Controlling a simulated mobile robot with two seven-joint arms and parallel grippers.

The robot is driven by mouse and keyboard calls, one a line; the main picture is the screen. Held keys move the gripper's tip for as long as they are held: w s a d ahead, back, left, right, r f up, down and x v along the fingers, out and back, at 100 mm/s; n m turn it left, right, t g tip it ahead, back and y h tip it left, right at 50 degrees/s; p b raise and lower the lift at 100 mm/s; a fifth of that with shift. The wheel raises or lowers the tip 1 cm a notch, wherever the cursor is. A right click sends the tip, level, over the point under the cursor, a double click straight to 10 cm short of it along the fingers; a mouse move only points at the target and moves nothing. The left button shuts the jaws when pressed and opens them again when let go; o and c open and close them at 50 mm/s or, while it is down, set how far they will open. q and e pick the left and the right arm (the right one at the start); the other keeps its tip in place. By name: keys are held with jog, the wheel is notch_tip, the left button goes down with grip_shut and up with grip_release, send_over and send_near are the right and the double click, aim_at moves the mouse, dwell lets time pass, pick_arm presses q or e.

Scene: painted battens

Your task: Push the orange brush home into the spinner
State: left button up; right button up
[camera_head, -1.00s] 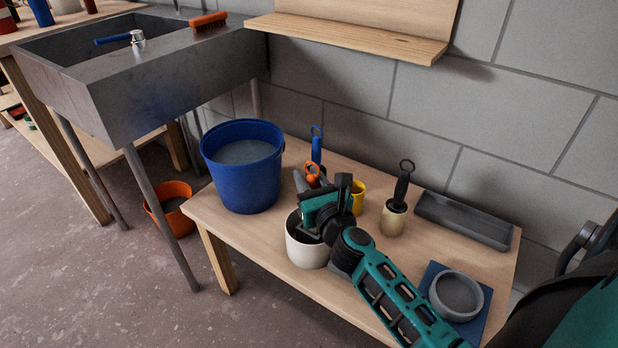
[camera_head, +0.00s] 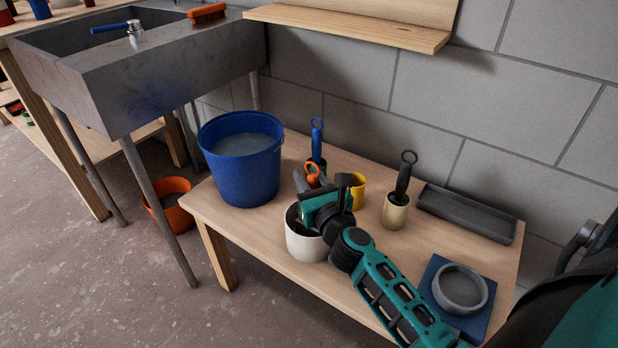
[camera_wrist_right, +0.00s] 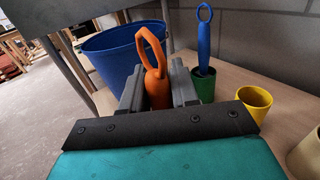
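The orange brush (camera_wrist_right: 156,82) shows as a handle with a loop at its top, standing roughly upright. My right gripper (camera_wrist_right: 159,85) has its two grey fingers closely on either side of the handle and appears shut on it. In the head view the orange loop (camera_head: 312,170) rises just beyond my right gripper (camera_head: 312,182), over the cream pot (camera_head: 305,245). The brush's lower end is hidden by the gripper. I cannot make out the spinner separately; the pot's dark inside is partly covered by my gripper. My left gripper is not in view.
A blue bucket (camera_head: 243,180) stands left on the wooden bench (camera_head: 280,270). Close behind are a blue brush (camera_head: 316,140) in a green cup (camera_wrist_right: 203,87) and a yellow cup (camera_wrist_right: 253,104). A black-handled brush (camera_head: 403,178), grey tray (camera_head: 465,215) and grey bowl (camera_head: 460,288) are right.

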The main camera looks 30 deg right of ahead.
jog(key=o, duration=0.5)
jog(key=shift+s, duration=0.1)
pick_arm(q)
jog(key=b, duration=0.1)
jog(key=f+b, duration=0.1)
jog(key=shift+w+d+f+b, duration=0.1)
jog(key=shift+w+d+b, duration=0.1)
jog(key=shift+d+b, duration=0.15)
pick_arm(e)
jog(key=s, duration=0.4)
jog(key=s+a, duration=0.1)
jog(key=s, duration=0.3)
jog(key=s+a, duration=0.1)
jog(key=s, duration=0.3)
jog(key=shift+s+a, duration=0.2)
jog(key=shift+s, duration=0.05)
